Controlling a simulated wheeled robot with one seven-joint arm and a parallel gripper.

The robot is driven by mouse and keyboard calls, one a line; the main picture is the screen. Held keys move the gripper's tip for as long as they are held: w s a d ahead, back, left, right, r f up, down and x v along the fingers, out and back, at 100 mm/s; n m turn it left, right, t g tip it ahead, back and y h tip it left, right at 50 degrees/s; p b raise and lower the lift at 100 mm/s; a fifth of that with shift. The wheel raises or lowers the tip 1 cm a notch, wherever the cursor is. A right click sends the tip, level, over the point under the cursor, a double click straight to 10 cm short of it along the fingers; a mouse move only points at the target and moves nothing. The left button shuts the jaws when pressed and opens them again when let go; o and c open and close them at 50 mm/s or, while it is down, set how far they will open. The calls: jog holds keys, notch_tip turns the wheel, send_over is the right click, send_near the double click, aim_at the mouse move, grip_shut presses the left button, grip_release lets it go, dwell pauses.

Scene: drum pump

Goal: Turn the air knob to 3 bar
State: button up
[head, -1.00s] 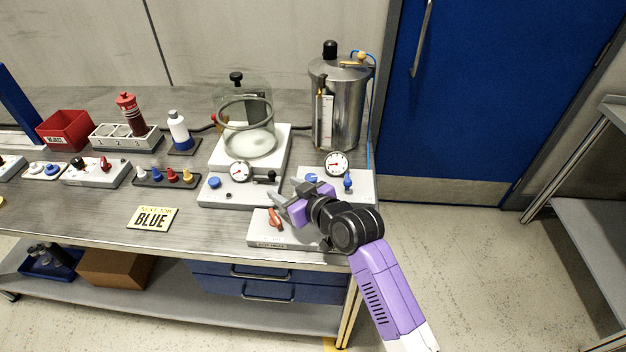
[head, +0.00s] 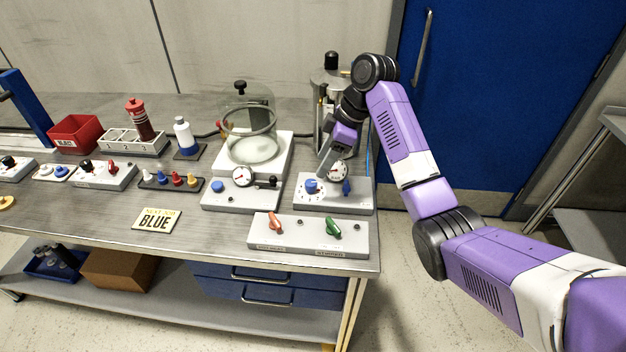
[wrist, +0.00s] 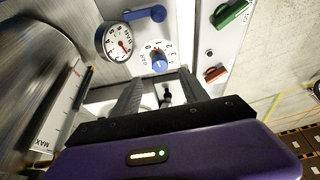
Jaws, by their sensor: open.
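The blue air knob (head: 310,187) sits on a white panel (head: 335,206) in front of the metal tank. In the wrist view the knob (wrist: 159,65) stands on a white round scale with small numerals. Its exact setting is too small to read surely. A round pressure gauge (head: 338,171) with a red needle is beside it and also shows in the wrist view (wrist: 117,42). My gripper (head: 322,172) is open just above and behind the knob. In the wrist view its two fingers (wrist: 160,88) point towards the knob, with nothing between them.
A blue lever (head: 347,187) stands right of the knob. The metal tank (head: 326,95) rises close behind my gripper. A white box with red and green levers (head: 308,238) lies in front. A glass bell jar unit (head: 250,150) stands to the left.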

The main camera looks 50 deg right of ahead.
aim_at(311, 183)
jog(key=x, duration=0.7)
jog(key=shift+w+f+p, duration=0.1)
jog(key=shift+f+p, duration=0.15)
jog(key=shift+p, duration=0.15)
jog(key=shift+c, duration=0.4)
jog(key=shift+a, duration=0.1)
grip_shut()
